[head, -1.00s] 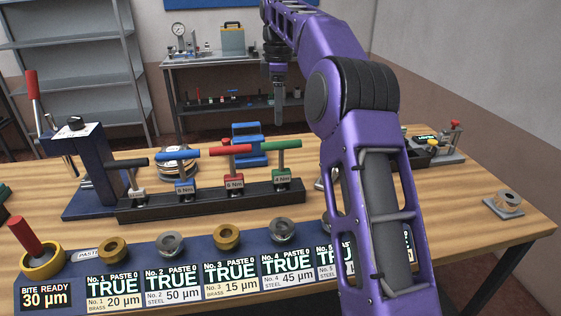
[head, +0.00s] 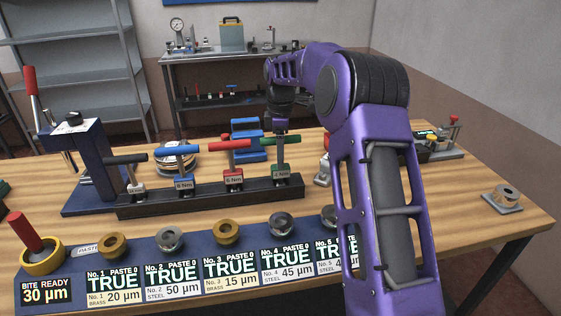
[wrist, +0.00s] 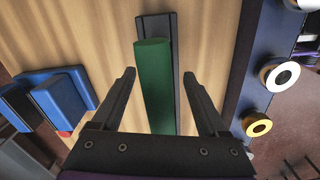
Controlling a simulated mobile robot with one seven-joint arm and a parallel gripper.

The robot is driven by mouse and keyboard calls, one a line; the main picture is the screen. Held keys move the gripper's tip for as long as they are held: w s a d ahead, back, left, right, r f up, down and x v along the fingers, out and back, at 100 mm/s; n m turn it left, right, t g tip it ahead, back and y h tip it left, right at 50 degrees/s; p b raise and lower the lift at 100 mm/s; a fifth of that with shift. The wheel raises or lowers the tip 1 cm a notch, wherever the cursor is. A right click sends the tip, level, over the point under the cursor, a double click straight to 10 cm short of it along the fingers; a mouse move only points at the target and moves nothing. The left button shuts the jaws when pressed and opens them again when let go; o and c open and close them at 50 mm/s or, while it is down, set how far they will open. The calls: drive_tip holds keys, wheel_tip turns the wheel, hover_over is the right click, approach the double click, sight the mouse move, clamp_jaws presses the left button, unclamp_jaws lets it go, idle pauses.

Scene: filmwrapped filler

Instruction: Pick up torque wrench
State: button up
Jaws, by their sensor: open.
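Several T-handled torque wrenches stand upright in a black rack (head: 208,202): a black-handled one (head: 125,158), a blue-handled one (head: 177,150), a red-handled one (head: 225,145) and a green-handled one (head: 267,140). Small labels on them show Nm values that are hard to read. My gripper (head: 280,134) is open at the green handle, at the rack's right end. In the wrist view the green handle (wrist: 154,85) lies lengthwise between the two open fingers (wrist: 159,74), with a gap on both sides. The green wrench's lower part is hidden in that view.
A blue press with a red lever (head: 88,160) stands left of the rack. A blue strip (head: 70,262) with rings and TRUE displays runs along the front. A blue stand (head: 247,145) is behind the rack. Bare wood (head: 450,210) lies to the right.

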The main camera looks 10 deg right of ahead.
drive_tip(key=shift+f, duration=1.3)
clamp_jaws()
drive_tip(key=shift+r, duration=0.1)
